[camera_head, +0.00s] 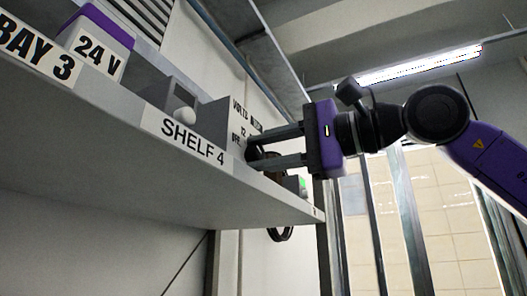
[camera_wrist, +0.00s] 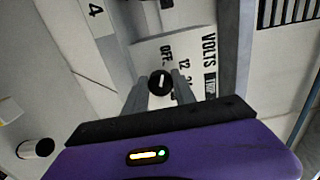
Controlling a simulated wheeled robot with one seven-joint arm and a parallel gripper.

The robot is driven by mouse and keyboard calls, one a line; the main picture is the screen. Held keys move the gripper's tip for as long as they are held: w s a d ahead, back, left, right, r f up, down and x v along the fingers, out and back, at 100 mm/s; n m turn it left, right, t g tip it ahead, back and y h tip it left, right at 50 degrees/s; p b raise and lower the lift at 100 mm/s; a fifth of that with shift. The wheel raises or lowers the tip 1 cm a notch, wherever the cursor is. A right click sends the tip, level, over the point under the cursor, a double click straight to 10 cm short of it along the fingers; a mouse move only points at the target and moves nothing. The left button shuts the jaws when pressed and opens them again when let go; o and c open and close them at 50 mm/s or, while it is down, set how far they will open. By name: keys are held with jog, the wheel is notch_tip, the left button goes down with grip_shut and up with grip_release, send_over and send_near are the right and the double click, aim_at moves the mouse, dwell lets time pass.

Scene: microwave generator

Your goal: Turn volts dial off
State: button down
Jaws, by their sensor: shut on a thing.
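The volts dial (camera_wrist: 160,83) is a round black knob with a short white mark, on a grey panel (camera_wrist: 150,50) printed VOLTS, OFF, 12 and a partly hidden label. The mark points roughly up in the wrist view, but I cannot tell exactly which label it meets. My gripper (camera_wrist: 160,88) has one finger on each side of the dial and is shut on it. In the head view my gripper (camera_head: 252,152) reaches left to the panel face (camera_head: 240,118) on the shelf, and its fingers largely hide the dial.
A black loop (camera_head: 281,234) hangs below the shelf edge. Open room lies below the shelf.

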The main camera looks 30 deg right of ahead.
jog(key=c, duration=1)
grip_release()
jog(key=shift+f, duration=0.1)
